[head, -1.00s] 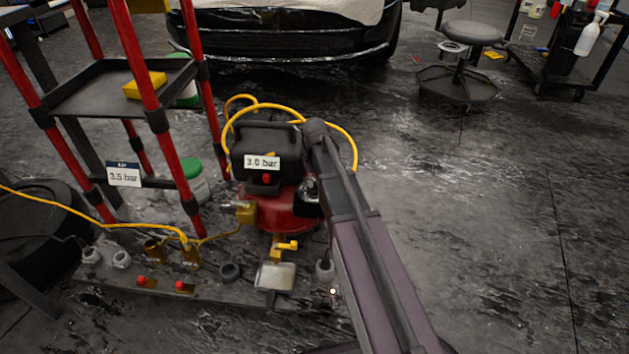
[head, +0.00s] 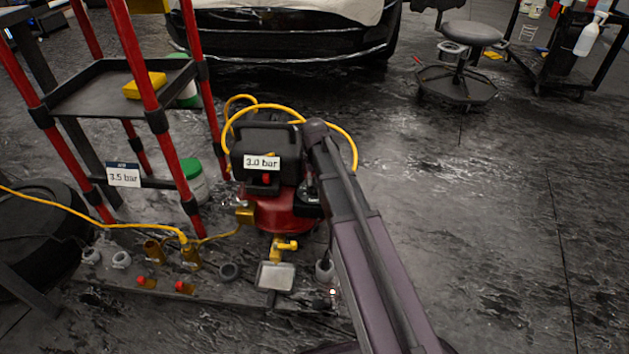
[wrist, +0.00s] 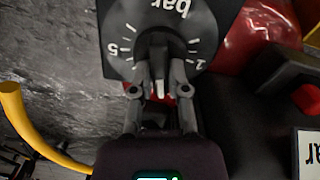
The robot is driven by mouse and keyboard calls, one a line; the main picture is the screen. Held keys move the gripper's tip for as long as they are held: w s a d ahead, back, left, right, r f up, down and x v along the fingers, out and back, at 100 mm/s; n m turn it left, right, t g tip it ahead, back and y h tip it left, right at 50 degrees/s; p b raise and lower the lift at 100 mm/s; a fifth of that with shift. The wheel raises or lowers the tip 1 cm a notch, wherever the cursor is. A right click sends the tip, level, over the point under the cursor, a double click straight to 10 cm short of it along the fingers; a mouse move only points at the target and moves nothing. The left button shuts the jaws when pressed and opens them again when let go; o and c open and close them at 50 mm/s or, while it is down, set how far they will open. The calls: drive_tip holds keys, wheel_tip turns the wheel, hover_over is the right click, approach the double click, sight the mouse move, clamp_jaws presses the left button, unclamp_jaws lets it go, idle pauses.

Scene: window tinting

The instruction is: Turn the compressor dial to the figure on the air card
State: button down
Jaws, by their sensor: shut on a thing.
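The compressor (head: 275,211) has a red tank and a black top, with a plate reading 3.0 bar (head: 262,162). The air card (head: 123,174) hangs on the red-posted cart and reads 3.5 bar. In the wrist view, the dial face (wrist: 120,25) shows upside down, with "bar", a 5 at left and a 2 at right. My gripper (wrist: 160,78) is shut on the dark dial knob (wrist: 158,42), one finger on each side. A white mark on the knob shows between the fingers. In the head view, my arm hides the dial.
A yellow hose (head: 347,135) loops around the compressor. The red-posted cart (head: 105,95) stands close at left. Brass fittings, red-capped pieces and a yellow valve (head: 286,245) sit in front. A stool (head: 468,60) stands at back right; the right floor is clear.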

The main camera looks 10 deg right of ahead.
drive_tip(key=m, duration=0.7)
drive_tip(key=shift+d, duration=0.15)
idle(0.4)
drive_tip(key=c, duration=0.6)
unclamp_jaws()
drive_tip(key=shift+n, duration=0.4)
